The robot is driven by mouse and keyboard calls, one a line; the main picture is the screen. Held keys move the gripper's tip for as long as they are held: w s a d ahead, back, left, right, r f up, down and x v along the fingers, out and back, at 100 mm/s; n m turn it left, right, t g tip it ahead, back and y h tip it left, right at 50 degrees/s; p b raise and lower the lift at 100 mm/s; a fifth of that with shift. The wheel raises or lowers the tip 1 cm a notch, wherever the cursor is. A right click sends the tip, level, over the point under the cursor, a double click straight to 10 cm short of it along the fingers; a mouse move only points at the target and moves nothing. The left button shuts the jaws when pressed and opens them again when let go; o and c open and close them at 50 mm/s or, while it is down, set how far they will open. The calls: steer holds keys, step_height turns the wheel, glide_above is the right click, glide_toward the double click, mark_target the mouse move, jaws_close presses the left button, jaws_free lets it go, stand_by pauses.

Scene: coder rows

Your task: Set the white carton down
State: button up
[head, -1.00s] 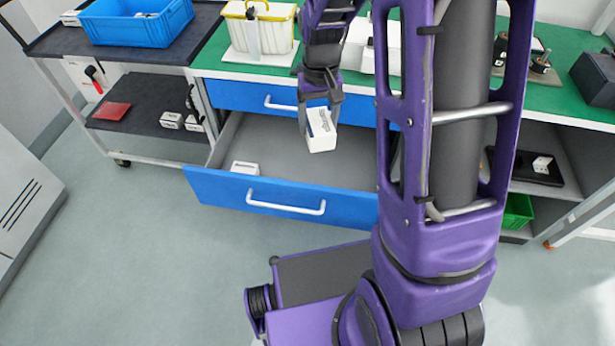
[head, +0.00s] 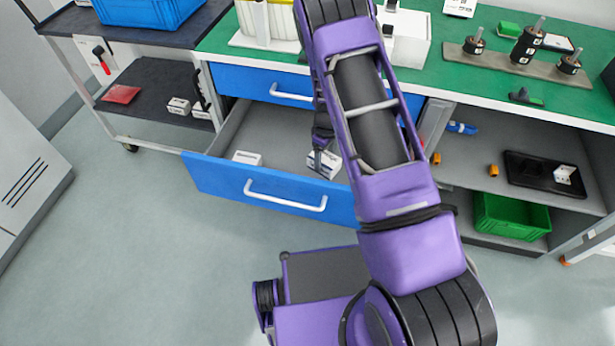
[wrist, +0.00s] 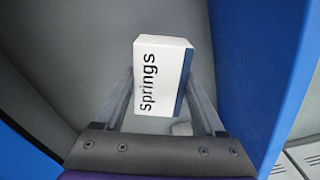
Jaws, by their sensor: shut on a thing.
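The white carton (wrist: 160,72), marked "springs" with a dark blue edge, is between the two fingers of my gripper (wrist: 165,100) in the wrist view. The fingers are shut on its sides. In the head view the carton (head: 322,163) is low in the open blue-fronted drawer (head: 273,195), towards its right part, and my arm hides some of it. My gripper (head: 318,158) comes down from above. I cannot tell whether the carton touches the drawer floor. Another white carton (head: 247,158) lies in the drawer further left.
The drawer front and side walls stand close around the gripper. The green worktop (head: 470,75) above holds a yellow-and-white bin (head: 268,25) and a peg fixture (head: 515,65). A dark cart (head: 150,85) stands left. A green crate (head: 510,220) sits on the lower right shelf.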

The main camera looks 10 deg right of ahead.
step_height(320, 180, down, 9)
steer(key=shift+f+b, duration=0.1)
steer(key=shift+b, duration=0.5)
steer(key=shift+f, duration=0.2)
steer(key=o, duration=1.5)
step_height(320, 180, up, 12)
steer(key=shift+r+p, duration=0.2)
steer(key=shift+p, duration=0.7)
